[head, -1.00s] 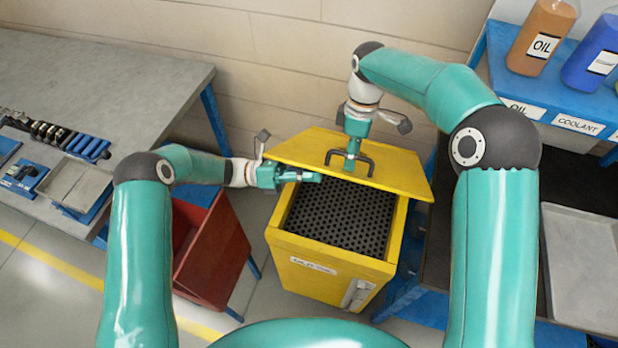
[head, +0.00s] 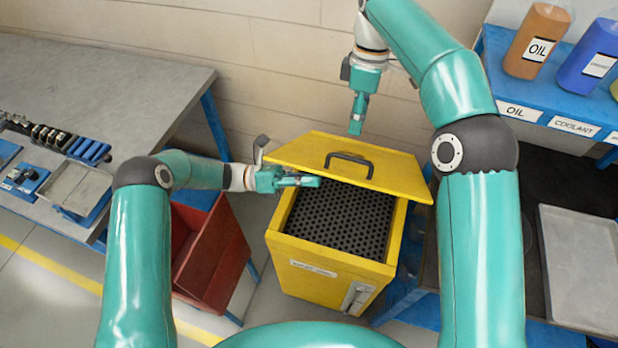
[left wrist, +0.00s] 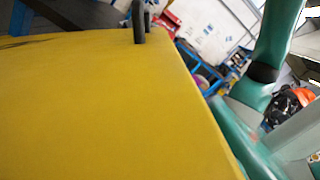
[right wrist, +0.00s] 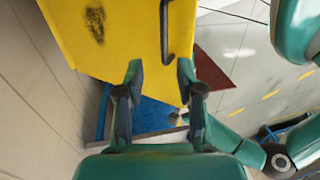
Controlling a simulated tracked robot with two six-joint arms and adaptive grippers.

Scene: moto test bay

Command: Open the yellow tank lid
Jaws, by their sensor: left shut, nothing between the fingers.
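The yellow tank (head: 320,277) stands on the floor in the middle of the head view. Its yellow lid (head: 395,172) is raised and tilted at the back, and the dark perforated inside shows in front. The black lid handle (head: 349,157) is free of both grippers. My left gripper (head: 312,182) is shut and empty at the lid's front left edge; whether it touches the lid is unclear. The lid fills much of the left wrist view (left wrist: 100,100). My right gripper (head: 357,118) is above and behind the handle; its fingers stand apart in the right wrist view (right wrist: 158,75).
A red bin (head: 212,255) stands left of the tank. A grey workbench (head: 90,80) with tools is at the left. A dark bench with a grey tray (head: 583,265) and a blue shelf with bottles (head: 538,40) are at the right. The wall is close behind the lid.

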